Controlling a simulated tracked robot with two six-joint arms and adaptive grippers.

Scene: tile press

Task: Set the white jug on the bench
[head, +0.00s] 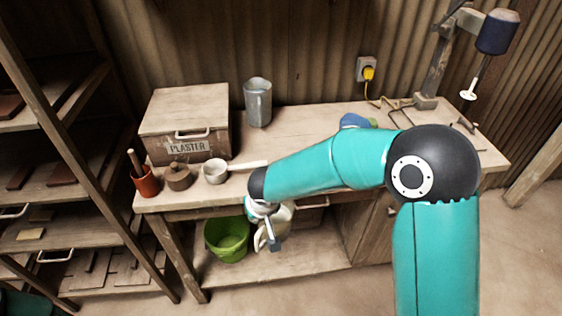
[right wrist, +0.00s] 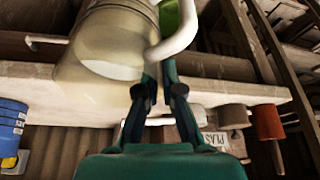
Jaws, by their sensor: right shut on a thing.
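The white jug (head: 284,222) hangs in my right gripper (head: 267,222) in front of the bench's front edge, partly hidden by the gripper. In the right wrist view the jug (right wrist: 105,45) is large and pale, with its handle (right wrist: 178,35) between the fingertips of my right gripper (right wrist: 160,75). That gripper is shut on the handle. The wooden bench (head: 311,123) runs behind the arm, and its edge also shows in the right wrist view (right wrist: 60,97). The arm hides part of the bench top. My left gripper is not in view.
On the bench stand a plaster box (head: 183,110), a metal jug (head: 258,102), a white saucepan (head: 215,172), a brown lidded pot (head: 178,177) and a terracotta pot (head: 146,181). A green bucket (head: 227,240) is below. The bench top right of the metal jug is partly clear.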

